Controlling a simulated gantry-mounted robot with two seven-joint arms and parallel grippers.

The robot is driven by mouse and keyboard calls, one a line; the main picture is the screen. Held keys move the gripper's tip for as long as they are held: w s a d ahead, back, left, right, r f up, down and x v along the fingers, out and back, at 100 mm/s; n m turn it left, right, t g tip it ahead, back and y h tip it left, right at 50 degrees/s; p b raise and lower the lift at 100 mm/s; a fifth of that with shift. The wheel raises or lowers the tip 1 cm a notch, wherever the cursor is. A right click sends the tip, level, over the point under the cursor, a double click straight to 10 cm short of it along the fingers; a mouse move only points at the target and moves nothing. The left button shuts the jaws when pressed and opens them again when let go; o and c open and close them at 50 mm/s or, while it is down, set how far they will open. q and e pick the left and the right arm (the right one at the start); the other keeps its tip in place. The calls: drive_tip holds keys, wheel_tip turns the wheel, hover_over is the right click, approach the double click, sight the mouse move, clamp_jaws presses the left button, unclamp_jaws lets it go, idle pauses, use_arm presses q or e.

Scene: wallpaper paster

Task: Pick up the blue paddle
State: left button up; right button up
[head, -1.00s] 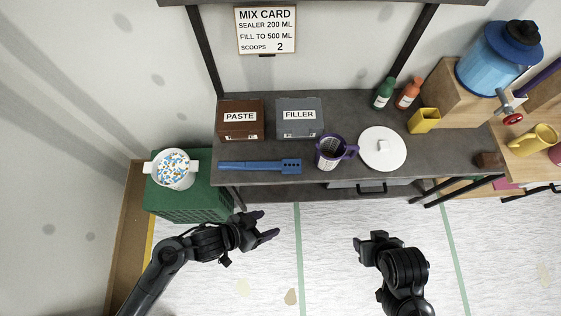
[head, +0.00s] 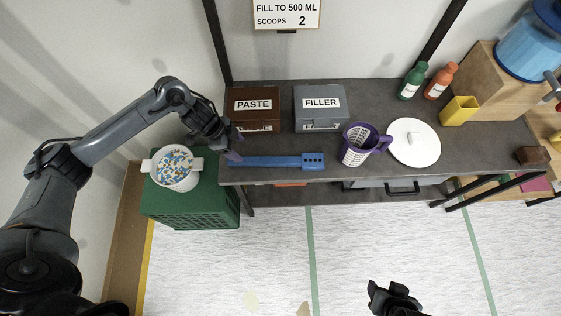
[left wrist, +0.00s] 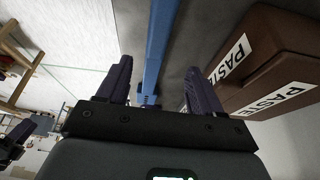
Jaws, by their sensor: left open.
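The blue paddle (head: 275,161) lies flat along the front of the dark grey bench, its wide holed end to the right. My left gripper (head: 234,148) is at the left end of the paddle, beside the brown PASTE box. In the left wrist view the paddle's blue handle (left wrist: 158,45) runs between the two open fingers (left wrist: 155,80); I cannot tell whether they touch it. My right gripper (head: 385,290) is low in the head view, away from the bench; its fingers are not clear.
The PASTE box (head: 254,118) stands close to my left gripper, and also shows in the left wrist view (left wrist: 268,60). The FILLER box (head: 320,115), purple jug (head: 356,150) and white lid (head: 414,157) stand to the right. A white pot (head: 172,182) sits on a green crate (head: 190,205) at left.

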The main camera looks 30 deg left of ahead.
sight(251, 159)
use_arm(q)
drive_tip(key=shift+x, duration=1.75)
drive_tip(key=x, duration=0.4)
drive_tip(key=shift+s+d, duration=0.15)
drive_tip(key=shift+d, duration=0.25)
drive_tip(key=shift+f, duration=0.2)
drive_tip(key=shift+f, duration=0.25)
drive_tip(key=c, duration=1.1)
